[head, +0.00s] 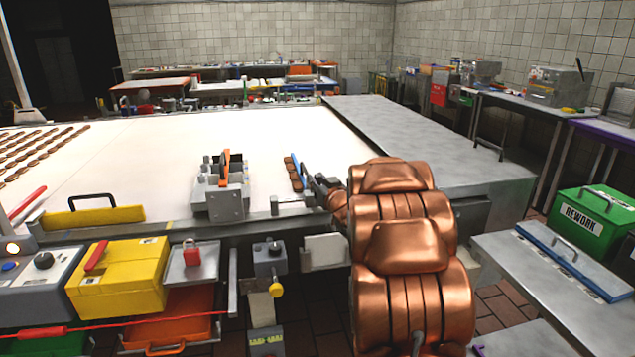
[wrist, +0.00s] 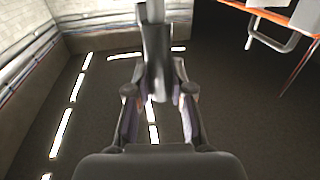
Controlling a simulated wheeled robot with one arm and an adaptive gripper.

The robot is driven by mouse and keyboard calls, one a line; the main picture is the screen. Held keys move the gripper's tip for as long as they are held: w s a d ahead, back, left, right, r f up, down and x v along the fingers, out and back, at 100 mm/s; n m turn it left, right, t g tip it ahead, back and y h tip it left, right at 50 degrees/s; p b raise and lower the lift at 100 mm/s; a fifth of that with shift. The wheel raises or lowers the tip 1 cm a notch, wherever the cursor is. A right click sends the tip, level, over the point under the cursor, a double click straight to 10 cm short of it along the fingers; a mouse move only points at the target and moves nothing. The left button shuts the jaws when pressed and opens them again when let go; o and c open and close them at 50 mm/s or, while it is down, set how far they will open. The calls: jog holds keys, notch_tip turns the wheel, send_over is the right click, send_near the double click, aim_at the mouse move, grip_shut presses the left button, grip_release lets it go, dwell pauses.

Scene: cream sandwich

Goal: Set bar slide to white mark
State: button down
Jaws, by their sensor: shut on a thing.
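My gripper (head: 317,187) reaches left over the front edge of the white conveyor belt (head: 200,150), at the end of my copper arm. In the wrist view, its two fingers (wrist: 158,92) stand on either side of a dark grey upright piece (wrist: 156,62) and are shut on it. A paler post (wrist: 152,12) rises from that piece. In the head view, the held piece is too small to make out. I cannot tell for sure which part is the bar slide. I cannot single out the white mark.
A blue-edged strip with brown pieces (head: 293,172) lies just left of my gripper. A grey machine block with an orange lever (head: 225,185) stands further left. A metal bracket (head: 291,206) sits on the front rail. A grey table (head: 410,135) is behind my arm.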

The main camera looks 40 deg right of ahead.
jog(key=c, duration=1)
grip_release()
jog(key=shift+a, duration=0.1)
jog(key=shift+s, duration=0.2)
jog(key=v, duration=1.1)
jog(key=shift+s+a, duration=0.15)
jog(key=shift+s, duration=0.2)
